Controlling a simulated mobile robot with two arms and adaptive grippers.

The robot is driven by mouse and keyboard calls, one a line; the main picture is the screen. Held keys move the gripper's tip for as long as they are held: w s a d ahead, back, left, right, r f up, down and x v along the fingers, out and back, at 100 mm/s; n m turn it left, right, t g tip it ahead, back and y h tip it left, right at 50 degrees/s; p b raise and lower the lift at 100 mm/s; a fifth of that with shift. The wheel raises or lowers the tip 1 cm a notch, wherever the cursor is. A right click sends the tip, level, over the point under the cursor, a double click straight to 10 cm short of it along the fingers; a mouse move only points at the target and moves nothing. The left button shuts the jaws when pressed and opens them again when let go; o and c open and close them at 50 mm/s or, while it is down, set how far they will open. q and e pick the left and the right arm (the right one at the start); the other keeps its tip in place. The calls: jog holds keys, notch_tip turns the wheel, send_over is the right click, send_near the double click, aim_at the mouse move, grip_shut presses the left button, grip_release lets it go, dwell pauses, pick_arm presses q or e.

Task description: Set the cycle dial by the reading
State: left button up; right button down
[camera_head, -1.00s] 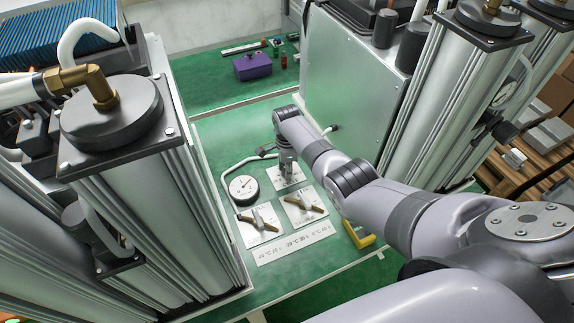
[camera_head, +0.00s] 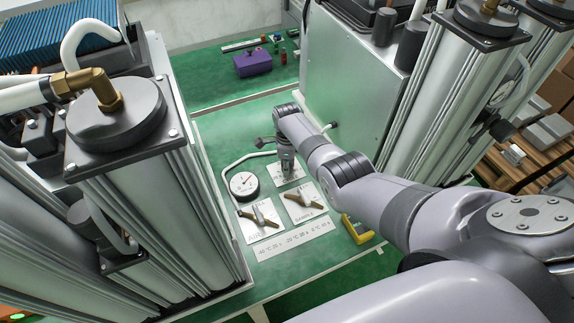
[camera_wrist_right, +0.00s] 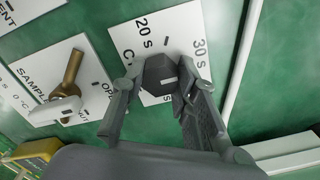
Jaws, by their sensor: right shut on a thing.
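The cycle dial is a dark knob (camera_wrist_right: 160,72) with a white mark, on a white plate (camera_wrist_right: 125,40) with "20 s" and "30 s" readable in the right wrist view. Its mark lies nearly level, towards the right of that picture; a third label is partly hidden. My right gripper (camera_wrist_right: 155,90) is shut on the knob, one finger on each side. In the head view my right gripper (camera_head: 286,163) stands over the dial plate (camera_head: 290,173). A round white gauge (camera_head: 243,185) with a red needle lies left of it; its value is too small to read. My left gripper is out of view.
Two valve plates with brass levers, one (camera_head: 264,214) at left and one (camera_head: 305,200) at right, sit near the dial. A printed strip (camera_head: 293,241) pairs temperatures with seconds. A yellow object (camera_head: 357,230) lies right. Tall metal columns (camera_head: 150,215) flank the green bench.

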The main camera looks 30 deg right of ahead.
jog(key=c, duration=1.3)
grip_release()
notch_tip(320, 180, up, 12)
